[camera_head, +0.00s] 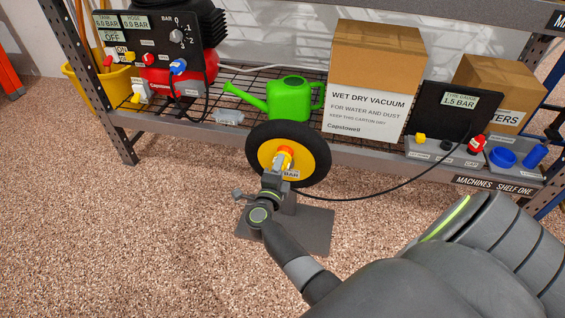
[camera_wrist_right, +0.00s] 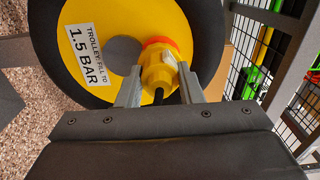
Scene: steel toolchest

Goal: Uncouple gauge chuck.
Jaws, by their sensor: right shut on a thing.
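The yellow gauge chuck (camera_wrist_right: 158,72) sits at the hub of the trolley wheel (camera_wrist_right: 95,45), against an orange ring (camera_wrist_right: 158,42). My right gripper (camera_wrist_right: 157,82) is shut on the chuck, one finger on each side. A black hose end shows between the fingers. In the head view the wheel (camera_head: 257,139) is upright, with a black tyre and yellow disc, on a grey stand (camera_head: 315,225). My right gripper (camera_head: 279,170) is at its hub and partly hides the chuck. The black hose (camera_head: 395,187) curves to the tyre gauge (camera_head: 436,112), which reads 1.5 BAR. My left gripper is out of view.
A metal shelf (camera_head: 300,137) behind the wheel holds a compressor panel (camera_head: 143,55), a green watering can (camera_head: 289,98), a vacuum carton (camera_head: 365,110) and blue parts (camera_head: 502,157). A yellow bucket (camera_head: 95,90) stands at the left. The speckled floor in front and left is clear.

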